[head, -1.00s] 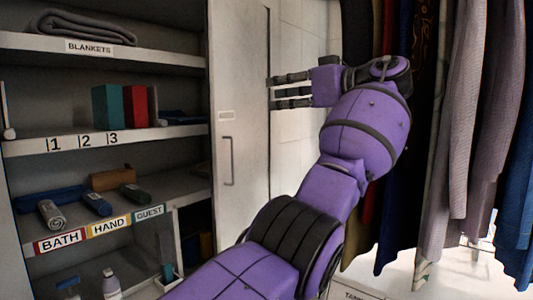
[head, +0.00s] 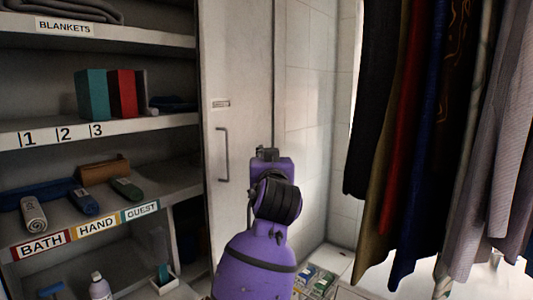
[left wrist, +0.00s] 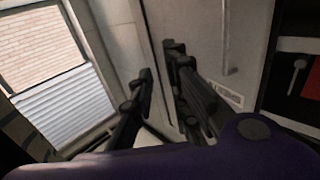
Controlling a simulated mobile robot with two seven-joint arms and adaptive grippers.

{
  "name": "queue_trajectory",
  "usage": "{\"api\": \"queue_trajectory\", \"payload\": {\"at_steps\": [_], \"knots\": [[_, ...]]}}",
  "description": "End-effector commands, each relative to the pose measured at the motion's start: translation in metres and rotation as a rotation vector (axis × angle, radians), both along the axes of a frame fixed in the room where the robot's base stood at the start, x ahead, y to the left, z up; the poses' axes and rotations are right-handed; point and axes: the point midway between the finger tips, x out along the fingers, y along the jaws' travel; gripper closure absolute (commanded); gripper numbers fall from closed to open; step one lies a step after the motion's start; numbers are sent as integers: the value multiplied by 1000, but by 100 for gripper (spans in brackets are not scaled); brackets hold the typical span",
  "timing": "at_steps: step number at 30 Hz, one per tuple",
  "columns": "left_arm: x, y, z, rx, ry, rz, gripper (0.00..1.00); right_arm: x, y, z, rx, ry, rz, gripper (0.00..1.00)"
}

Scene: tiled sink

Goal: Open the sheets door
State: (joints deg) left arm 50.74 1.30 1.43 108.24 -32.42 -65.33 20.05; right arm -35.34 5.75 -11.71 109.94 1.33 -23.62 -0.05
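A tall pale door panel (head: 236,60) stands right of the shelves in the head view. It has a vertical bar handle (head: 223,155) and a small label (head: 221,104) too small to read. My left gripper (head: 267,154) is in front of the panel's right edge, to the right of the handle, its fingers mostly hidden by the wrist. In the left wrist view the left gripper (left wrist: 160,64) is open, its two fingers apart near the panel's edge. The handle (left wrist: 228,40) and label (left wrist: 228,95) show upside down there. Contact with the panel cannot be told. My right gripper is not in view.
Shelves (head: 150,122) with binders (head: 105,94) and rolled towels (head: 34,214) stand at the left. Hanging clothes (head: 440,120) fill the right. A tiled wall (head: 308,120) is behind. A window (left wrist: 45,45) shows in the left wrist view.

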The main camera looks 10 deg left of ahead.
Motion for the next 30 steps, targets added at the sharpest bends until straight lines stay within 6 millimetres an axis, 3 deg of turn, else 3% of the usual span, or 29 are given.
{"api": "queue_trajectory", "payload": {"at_steps": [15,26,30], "knots": [[65,22,0,2,2,1,85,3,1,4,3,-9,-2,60],[73,24,-2,-1,3,1,85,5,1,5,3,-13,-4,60],[73,24,-2,-1,3,1,99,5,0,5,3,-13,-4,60]]}}
